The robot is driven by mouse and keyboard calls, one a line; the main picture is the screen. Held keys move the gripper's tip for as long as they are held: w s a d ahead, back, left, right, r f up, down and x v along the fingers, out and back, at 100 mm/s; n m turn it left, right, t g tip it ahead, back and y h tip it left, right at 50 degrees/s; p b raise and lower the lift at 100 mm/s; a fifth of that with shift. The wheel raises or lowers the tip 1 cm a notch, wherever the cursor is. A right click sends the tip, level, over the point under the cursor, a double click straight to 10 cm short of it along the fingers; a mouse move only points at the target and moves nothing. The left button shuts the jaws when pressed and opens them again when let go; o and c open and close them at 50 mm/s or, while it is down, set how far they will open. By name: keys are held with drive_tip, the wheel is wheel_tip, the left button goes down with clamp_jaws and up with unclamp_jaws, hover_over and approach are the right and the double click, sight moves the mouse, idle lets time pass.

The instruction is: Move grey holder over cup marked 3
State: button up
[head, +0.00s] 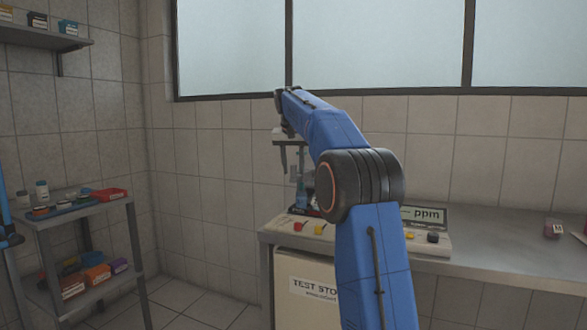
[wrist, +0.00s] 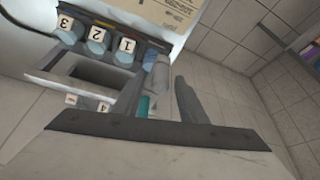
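In the wrist view, white labels mark cup 3 (wrist: 66,24), cup 2 (wrist: 97,35) and cup 1 (wrist: 127,45) in a row at the upper left. My gripper (wrist: 165,75) has its two dark fingers apart. A pale grey piece, seemingly the grey holder (wrist: 156,80), shows between them, close to the left finger. A teal part shows just below it. I see no clear grip on it. The cups are not clear there.
A meter marked ppm (head: 427,215) stands on the bench behind my arm, with yellow and dark knobs in front. Red and yellow knobs (head: 309,227) sit near the bench's front edge. A shelf cart (head: 85,215) stands at left. The bench's right side is mostly free.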

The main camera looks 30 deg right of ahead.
drive_tip(key=shift+f, duration=0.1)
clamp_jaws()
drive_tip(key=s+d, duration=1.3)
drive_tip(key=s, duration=0.3)
drive_tip(key=shift+s, duration=0.4)
drive_tip(key=shift+d, duration=0.1)
unclamp_jaws()
drive_tip(key=shift+s, duration=0.1)
drive_tip(key=v, duration=1.7)
